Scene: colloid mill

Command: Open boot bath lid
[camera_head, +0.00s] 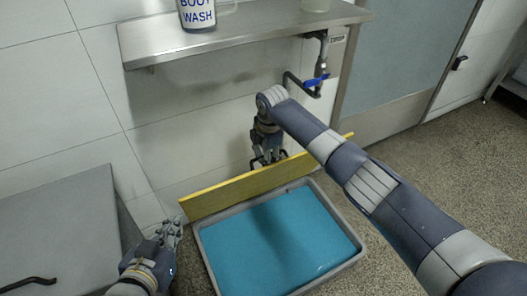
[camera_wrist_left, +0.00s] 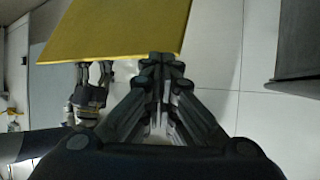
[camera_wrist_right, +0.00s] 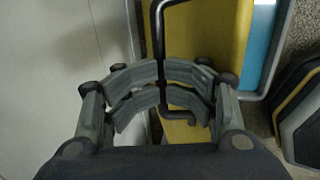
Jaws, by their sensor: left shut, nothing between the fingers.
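The boot bath (camera_head: 280,240) is a grey tray of blue liquid on the floor. Its yellow lid (camera_head: 225,194) stands raised along the bath's back edge; it also shows in the left wrist view (camera_wrist_left: 115,25) and right wrist view (camera_wrist_right: 215,40). My right gripper (camera_head: 267,158) is behind the lid, near the wall. In the right wrist view its fingers (camera_wrist_right: 160,82) close around a black bent handle (camera_wrist_right: 158,32) in front of the yellow lid. My left gripper (camera_head: 172,232) is shut and empty left of the bath, its fingertips (camera_wrist_left: 166,62) close to the lid's edge in the left wrist view.
A steel shelf (camera_head: 240,38) above the lid carries a body wash bottle (camera_head: 197,14). A blue-handled valve (camera_head: 315,81) hangs below the shelf. A grey cabinet (camera_head: 60,235) stands at left. Floor right of the bath is open.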

